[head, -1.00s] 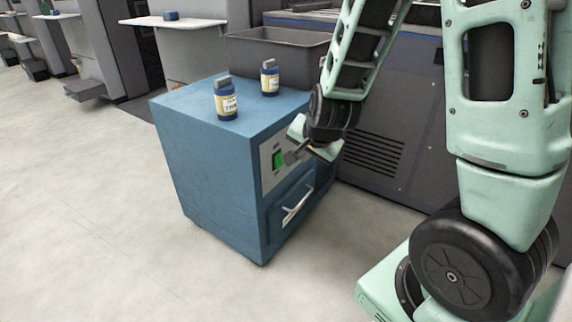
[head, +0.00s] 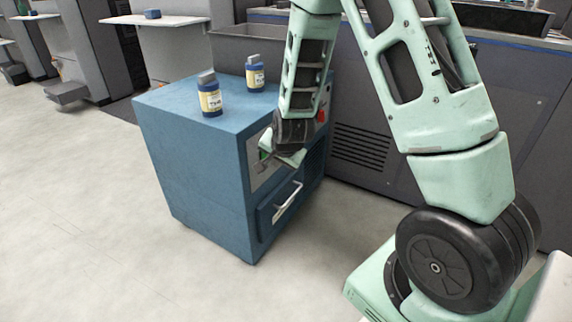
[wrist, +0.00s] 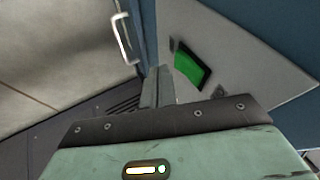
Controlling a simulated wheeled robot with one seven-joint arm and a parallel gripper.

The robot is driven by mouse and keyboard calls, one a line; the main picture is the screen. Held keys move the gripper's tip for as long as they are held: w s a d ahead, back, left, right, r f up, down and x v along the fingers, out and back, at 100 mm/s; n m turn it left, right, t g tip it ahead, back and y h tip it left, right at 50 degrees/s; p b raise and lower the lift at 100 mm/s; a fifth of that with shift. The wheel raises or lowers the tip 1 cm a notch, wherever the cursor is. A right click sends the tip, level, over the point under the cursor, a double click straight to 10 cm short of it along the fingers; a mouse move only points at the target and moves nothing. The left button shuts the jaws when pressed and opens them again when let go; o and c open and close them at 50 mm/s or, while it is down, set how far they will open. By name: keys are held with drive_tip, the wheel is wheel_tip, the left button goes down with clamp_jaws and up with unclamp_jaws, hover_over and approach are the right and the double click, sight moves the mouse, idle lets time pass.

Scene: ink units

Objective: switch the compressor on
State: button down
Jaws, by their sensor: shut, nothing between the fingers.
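The compressor (head: 195,170) is a blue cabinet with a light grey panel on its front. A green switch (wrist: 192,68) sits on that panel in the wrist view. In the head view only a sliver of the green switch (head: 264,154) shows, as my gripper covers most of it. My gripper (head: 261,166) is shut and empty, close in front of the panel. In the wrist view its fingertips (wrist: 158,73) are just left of the switch; I cannot tell whether they touch the panel.
A silver drawer handle (head: 288,202) is below the panel, and a red knob (head: 321,115) is to its right. Two blue bottles, a nearer one (head: 209,98) and a farther one (head: 255,75), stand on top. Grey machinery is behind; the floor on the left is clear.

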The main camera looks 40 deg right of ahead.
drive_tip(key=shift+w+a+f, duration=0.1)
drive_tip(key=shift+w+a, duration=0.1)
drive_tip(key=shift+w, duration=0.5)
drive_tip(key=shift+w+a+f, duration=0.1)
drive_tip(key=shift+w, duration=0.15)
